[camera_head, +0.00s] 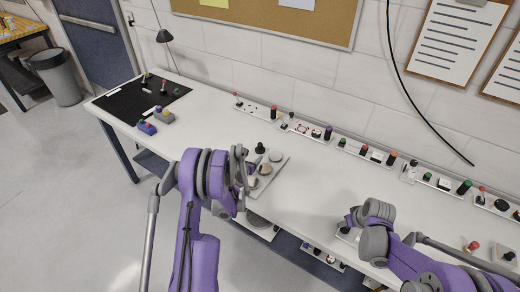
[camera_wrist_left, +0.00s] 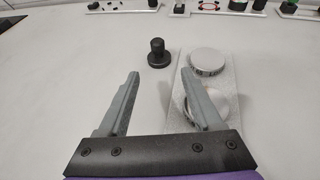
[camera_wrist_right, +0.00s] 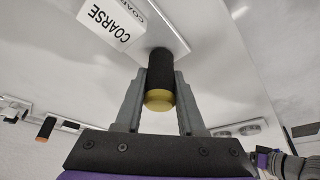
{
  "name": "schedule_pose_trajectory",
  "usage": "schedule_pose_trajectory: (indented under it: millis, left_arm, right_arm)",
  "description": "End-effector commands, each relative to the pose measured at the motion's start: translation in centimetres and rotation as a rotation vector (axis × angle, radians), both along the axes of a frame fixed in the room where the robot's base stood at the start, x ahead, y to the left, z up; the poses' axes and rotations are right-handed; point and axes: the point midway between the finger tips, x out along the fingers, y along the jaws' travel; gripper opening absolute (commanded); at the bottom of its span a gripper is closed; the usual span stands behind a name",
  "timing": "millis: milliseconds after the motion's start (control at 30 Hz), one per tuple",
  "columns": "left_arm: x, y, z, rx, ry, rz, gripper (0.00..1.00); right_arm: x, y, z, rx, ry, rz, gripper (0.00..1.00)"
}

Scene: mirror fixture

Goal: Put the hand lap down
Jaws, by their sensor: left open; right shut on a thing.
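My right gripper (camera_wrist_right: 158,88) is shut on a black cylindrical handle (camera_wrist_right: 160,70) with a yellow end cap. The handle meets a pale plate with a label reading COARSE (camera_wrist_right: 105,25) in the right wrist view; I cannot tell whether they are joined. In the head view my right arm hides most of this. My left gripper (camera_wrist_left: 160,105) is open and empty over the bench. A black knobbed piece (camera_wrist_left: 157,54) stands ahead of its fingers, also visible in the head view (camera_head: 260,149).
The long white bench (camera_head: 220,110) has a row of small fixtures with coloured knobs (camera_head: 327,133) along the wall. A black mat (camera_head: 125,102) with small parts covers its left end. Open bench surface lies between the two arms.

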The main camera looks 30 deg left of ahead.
Motion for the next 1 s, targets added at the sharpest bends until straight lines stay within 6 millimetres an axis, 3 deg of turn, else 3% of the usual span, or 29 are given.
schedule_pose_trajectory:
  millis: [300, 567, 800, 1000]
  left_arm:
    - [4.7, 1.3, -2.0, -0.007, -0.003, 0.003, 0.67]
    - [6.6, 1.9, -2.6, -0.006, -0.003, 0.003, 0.67]
    - [9.9, 2.9, -3.4, -0.005, -0.002, 0.001, 0.67]
    - [10.7, 3.1, -3.8, -0.005, -0.002, 0.002, 0.67]
  right_arm:
    - [0.0, 0.0, 0.0, 0.000, 0.000, 0.000, 0.00]
    - [0.0, 0.0, 0.0, 0.000, 0.000, 0.000, 0.00]
    - [0.0, 0.0, 0.0, 0.000, 0.000, 0.000, 0.00]
    - [0.0, 0.0, 0.0, 0.000, 0.000, 0.000, 0.00]
